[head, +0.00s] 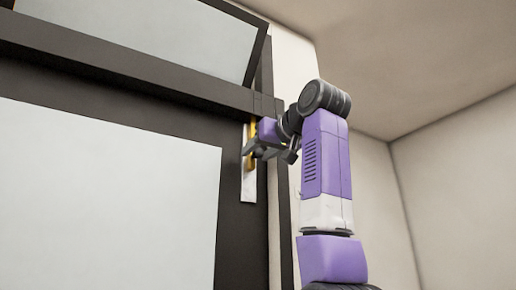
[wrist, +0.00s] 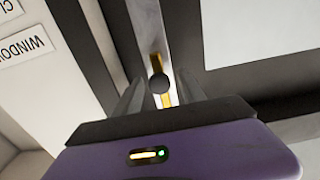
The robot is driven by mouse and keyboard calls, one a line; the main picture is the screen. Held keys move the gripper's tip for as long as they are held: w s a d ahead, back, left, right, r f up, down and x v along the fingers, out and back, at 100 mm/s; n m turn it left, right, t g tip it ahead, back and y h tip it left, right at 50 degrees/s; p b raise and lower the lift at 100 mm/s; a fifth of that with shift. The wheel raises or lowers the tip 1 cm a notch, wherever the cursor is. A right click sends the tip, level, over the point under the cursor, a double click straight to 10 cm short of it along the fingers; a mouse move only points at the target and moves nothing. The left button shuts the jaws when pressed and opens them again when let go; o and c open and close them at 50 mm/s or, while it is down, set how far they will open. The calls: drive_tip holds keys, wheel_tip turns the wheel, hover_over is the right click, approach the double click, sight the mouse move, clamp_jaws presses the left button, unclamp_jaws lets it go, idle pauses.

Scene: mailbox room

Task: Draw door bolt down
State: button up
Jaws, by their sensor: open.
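The door bolt (wrist: 157,66) is a brass-yellow rod with a dark round knob (wrist: 159,83). In the wrist view the knob sits between the two fingers of my gripper (wrist: 160,92), which is open with a finger on each side. I cannot tell whether either finger touches it. In the head view my gripper (head: 247,150) is at the bolt (head: 252,130) near the door's upper right edge, and it hides part of the bolt. A pale plate (head: 249,187) shows below it on the dark door frame (head: 233,215).
The door has a large pale pane (head: 110,200). A dark crossbar (head: 130,65) runs above it, with another pane (head: 190,30) higher up. A pale wall (head: 455,180) stands at the right. White signs with lettering (wrist: 28,48) show at the left in the wrist view.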

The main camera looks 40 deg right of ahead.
drive_tip(key=shift+w, duration=0.1)
clamp_jaws()
idle(1.4)
